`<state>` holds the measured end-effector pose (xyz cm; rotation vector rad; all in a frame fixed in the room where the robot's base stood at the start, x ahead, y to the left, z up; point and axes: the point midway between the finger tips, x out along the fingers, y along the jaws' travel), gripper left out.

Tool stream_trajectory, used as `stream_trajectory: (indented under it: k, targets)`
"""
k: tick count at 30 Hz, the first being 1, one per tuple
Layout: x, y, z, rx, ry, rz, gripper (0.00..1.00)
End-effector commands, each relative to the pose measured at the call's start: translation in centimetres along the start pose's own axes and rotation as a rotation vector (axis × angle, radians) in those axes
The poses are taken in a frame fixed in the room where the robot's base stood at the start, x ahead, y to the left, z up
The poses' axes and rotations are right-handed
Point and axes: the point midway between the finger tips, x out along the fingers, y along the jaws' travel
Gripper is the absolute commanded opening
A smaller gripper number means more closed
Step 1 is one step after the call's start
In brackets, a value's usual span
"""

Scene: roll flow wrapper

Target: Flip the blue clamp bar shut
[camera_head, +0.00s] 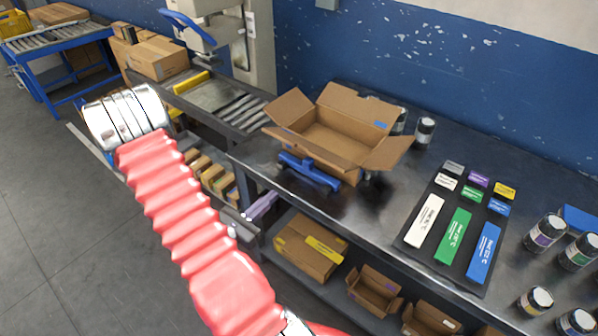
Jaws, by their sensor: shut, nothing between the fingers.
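A blue bar (188,27) shows at the top left, on the upright grey machine (262,45). It stands tilted up and out from the machine, above the bench and apart from the surface below it. This looks like the clamp bar, raised; its hinge is too small to make out. My red ribbed arm reaches up from the bottom to a chrome joint at the left, below and left of the blue bar. No fingers of my gripper show, and nothing of it is seen touching the bar.
An open cardboard box (340,138) stands on the dark bench (350,215), with a blue tool (310,171) before it. A mat with coloured labels (455,235) and several jars (545,232) lie to the right. A short roller section (243,112) lies below the machine. The left floor is clear.

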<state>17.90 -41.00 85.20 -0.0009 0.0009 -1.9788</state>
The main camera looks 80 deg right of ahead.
Motion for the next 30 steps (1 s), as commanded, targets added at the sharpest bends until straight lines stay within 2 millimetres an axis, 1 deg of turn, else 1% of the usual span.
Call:
stream_trajectory:
  k: [7,11,17,30]
  targets:
    - [0.2,0.0,0.0,0.001,0.000,-0.002,0.00]
    - [0.9,0.0,0.0,0.001,0.000,-0.003,0.00]
    - [2.7,-0.1,0.0,0.002,0.000,-0.004,0.00]
    - [7.6,-0.1,0.0,0.002,0.000,-0.004,0.00]
